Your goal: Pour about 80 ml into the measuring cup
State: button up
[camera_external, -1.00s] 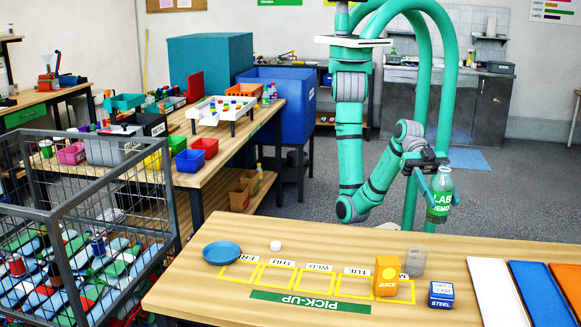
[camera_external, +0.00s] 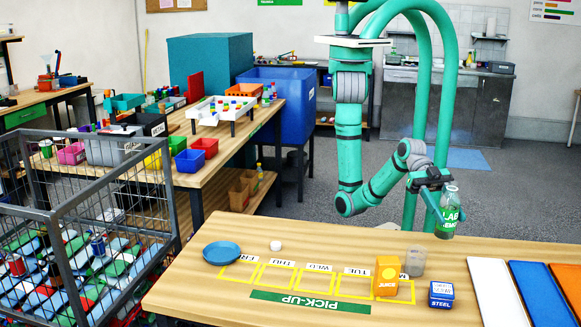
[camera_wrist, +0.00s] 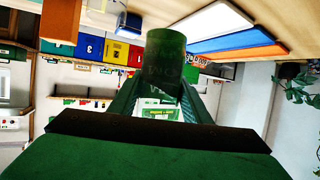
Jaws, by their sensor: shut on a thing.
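My gripper (camera_external: 440,188) is shut on a green-labelled lab bottle (camera_external: 449,214), close to upright with a slight lean. The bottle is above and behind the table's far edge, to the right of and apart from the measuring cup. The clear measuring cup (camera_external: 416,262) stands upright on the table behind the juice box; I cannot make out any liquid in it. In the wrist view, the dark green bottle (camera_wrist: 165,62) is between my gripper's fingers (camera_wrist: 160,98). I cannot pick out the cup there.
A yellow juice box (camera_external: 387,275) and a blue steel box (camera_external: 441,295) stand close to the cup. A small white cap (camera_external: 275,246) and a blue plate (camera_external: 221,254) lie further left. White, blue and orange panels (camera_external: 541,290) are at right.

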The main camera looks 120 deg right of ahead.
aim_at(441, 237)
notch_tip(441, 237, down, 7)
dwell(0.3)
dwell(0.5)
jog(key=shift+w+r+m+g, duration=0.2)
jog(key=shift+m+g, duration=0.4)
jog(key=shift+m, duration=0.1)
jog(key=m+g, duration=0.2)
jog(key=w+m, duration=0.1)
jog(key=shift+d+f+g, duration=0.1)
jog(key=shift+f+g, duration=0.15)
jog(key=shift+g, duration=0.15)
jog(key=shift+s+f+m+g, duration=0.15)
jog(key=shift+f+m+g, duration=0.05)
jog(key=shift+m+g, duration=0.3)
jog(key=s+f+m+g, duration=0.1)
jog(key=m+g, duration=0.1)
jog(key=shift+s+f+m, duration=0.1)
jog(key=shift+s+m, duration=0.1)
jog(key=shift+m, duration=0.1)
jog(key=shift+s+r+m+g+y, duration=0.15)
jog(key=shift+r+m+g+y, duration=0.25)
jog(key=shift+r, duration=0.1)
jog(key=shift+w+r+m, duration=0.2)
jog(key=shift+r+m, duration=0.1)
jog(key=shift+r, duration=0.05)
